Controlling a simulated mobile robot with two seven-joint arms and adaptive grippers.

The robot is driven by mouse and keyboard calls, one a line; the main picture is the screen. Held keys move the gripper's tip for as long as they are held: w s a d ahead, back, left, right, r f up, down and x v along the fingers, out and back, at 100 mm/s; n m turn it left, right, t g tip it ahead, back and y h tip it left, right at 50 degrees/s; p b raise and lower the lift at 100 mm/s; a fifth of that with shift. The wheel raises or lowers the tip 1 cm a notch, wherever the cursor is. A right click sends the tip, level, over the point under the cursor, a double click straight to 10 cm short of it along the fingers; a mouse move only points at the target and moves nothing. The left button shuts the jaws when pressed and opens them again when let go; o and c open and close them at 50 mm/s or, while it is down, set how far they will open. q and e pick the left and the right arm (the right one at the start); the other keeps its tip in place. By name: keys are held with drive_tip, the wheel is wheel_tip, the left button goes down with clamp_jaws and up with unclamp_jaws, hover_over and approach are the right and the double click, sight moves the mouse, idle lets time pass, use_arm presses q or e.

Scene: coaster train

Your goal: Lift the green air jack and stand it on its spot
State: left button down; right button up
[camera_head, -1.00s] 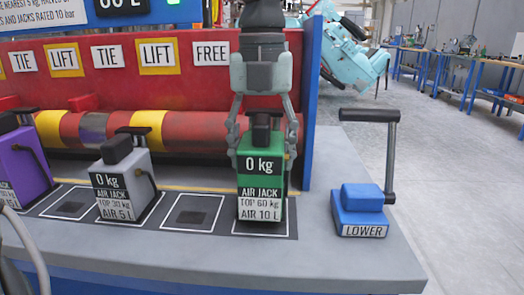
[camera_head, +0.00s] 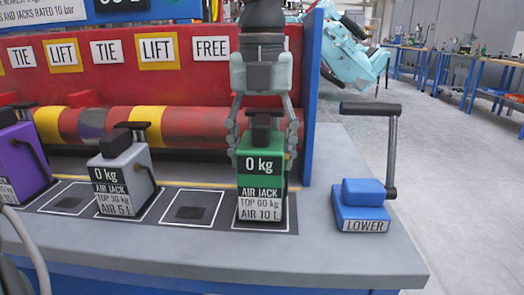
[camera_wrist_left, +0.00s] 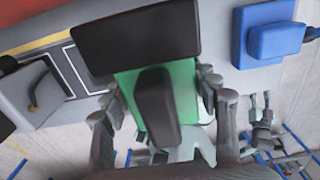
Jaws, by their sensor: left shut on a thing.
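The green air jack (camera_head: 262,185) stands upright at the right end of the row. Its labels read 0 kg, top 60 kg and air 10 L. Its base is within or just over the outlined floor square (camera_head: 242,227); I cannot tell if a small gap lies under it. My left gripper (camera_head: 262,138) comes down from above, shut on the jack's upper part, a finger on each side. The left wrist view shows the green body (camera_wrist_left: 185,88) between the fingers. My right gripper (camera_wrist_left: 260,98) seems to show there, small, fingers apart and empty.
A grey air jack (camera_head: 122,180) and a purple one (camera_head: 20,165) stand to the left. An empty outlined square (camera_head: 192,212) lies between the grey and green jacks. A blue LOWER lever block (camera_head: 361,205) stands right. A blue post (camera_head: 312,100) rises close behind the green jack.

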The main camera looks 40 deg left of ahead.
use_arm(q)
drive_tip(key=shift+f+b, duration=0.45)
idle(0.6)
drive_tip(key=c, duration=0.5)
unclamp_jaws()
drive_tip(key=shift+c, duration=0.2)
drive_tip(key=shift+o, duration=0.8)
drive_tip(key=shift+f, duration=0.1)
wheel_tip(320, 180, up, 12)
drive_tip(key=shift+r, duration=0.15)
